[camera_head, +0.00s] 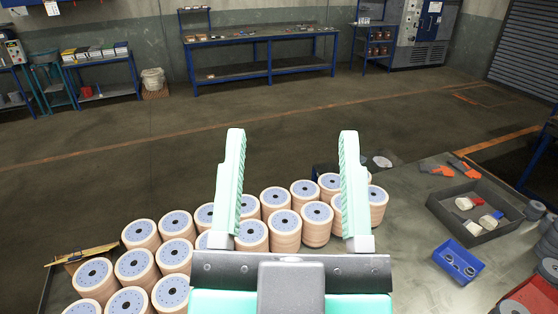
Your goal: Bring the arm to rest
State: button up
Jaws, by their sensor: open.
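My gripper (291,190) is in the lower middle of the head view. Its two pale green toothed fingers stand wide apart and point away from me, with nothing between their tips. Beyond and below it, several stacks of tan flap discs (285,222) with blue-grey tops stand in rows on a table. My gripper covers part of these stacks. How far it is above them I cannot tell.
On the table at the right are a dark tray (437,212) with small items, a blue bin (443,268) and orange-handled tools (440,170). A blue workbench (265,73) stands at the back wall. The floor between is clear.

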notch_tip(320, 180, up, 17)
jog(key=p, duration=1.7)
notch_tip(320, 180, down, 30)
jog(key=b, duration=3)
jog(key=shift+o, duration=1)
